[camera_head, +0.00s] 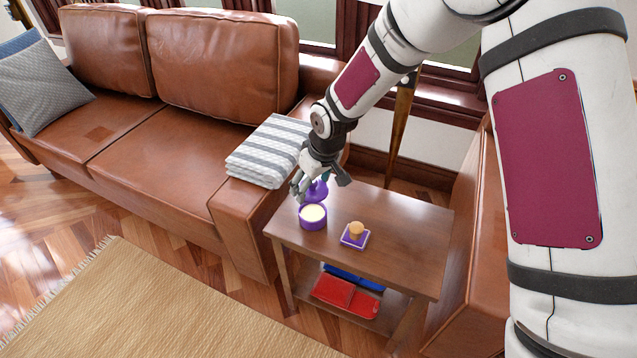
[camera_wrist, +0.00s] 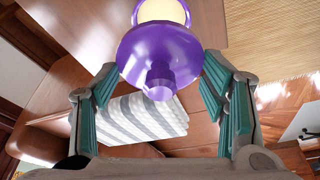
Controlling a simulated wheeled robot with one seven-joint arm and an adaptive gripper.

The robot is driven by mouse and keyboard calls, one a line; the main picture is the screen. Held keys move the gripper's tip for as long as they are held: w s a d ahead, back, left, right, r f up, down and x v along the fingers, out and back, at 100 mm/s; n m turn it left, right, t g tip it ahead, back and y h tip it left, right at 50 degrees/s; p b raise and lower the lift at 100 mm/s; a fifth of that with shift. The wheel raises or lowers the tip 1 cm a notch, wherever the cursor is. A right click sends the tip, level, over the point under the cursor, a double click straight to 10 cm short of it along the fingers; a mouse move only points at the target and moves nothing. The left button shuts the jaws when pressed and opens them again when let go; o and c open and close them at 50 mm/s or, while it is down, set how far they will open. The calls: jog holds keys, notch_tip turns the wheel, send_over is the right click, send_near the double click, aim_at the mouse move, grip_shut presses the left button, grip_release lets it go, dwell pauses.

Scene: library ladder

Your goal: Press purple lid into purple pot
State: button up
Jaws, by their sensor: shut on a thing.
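The purple pot (camera_head: 313,222) stands upright and open on the small wooden side table, with pale contents inside. It also shows partly behind the lid in the wrist view (camera_wrist: 188,14). My gripper (camera_head: 312,187) is just above and behind the pot, shut on the purple lid (camera_head: 319,191). In the wrist view the lid (camera_wrist: 150,48) lies between the teal-padded fingers of the gripper (camera_wrist: 160,75), its knob toward the camera. The lid is apart from the pot's opening and looks tilted; the exact gap cannot be told.
A tan-topped item (camera_head: 356,230) on a purple-and-white square base stands right of the pot. The side table (camera_head: 400,240) has red (camera_head: 345,296) and blue items on its lower shelf. A striped folded cloth (camera_head: 268,152) lies on the sofa arm (camera_head: 238,205), close to my gripper.

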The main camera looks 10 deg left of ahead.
aim_at(322, 197)
jog(key=shift+a, duration=0.1)
dwell(0.3)
jog(key=shift+f+b, duration=2.1)
jog(key=shift+f, duration=0.8)
jog(key=shift+f+b, duration=0.85)
jog(key=shift+f, duration=0.2)
jog(key=o, duration=1.2)
jog(key=shift+r, duration=0.15)
jog(key=v, duration=1.2)
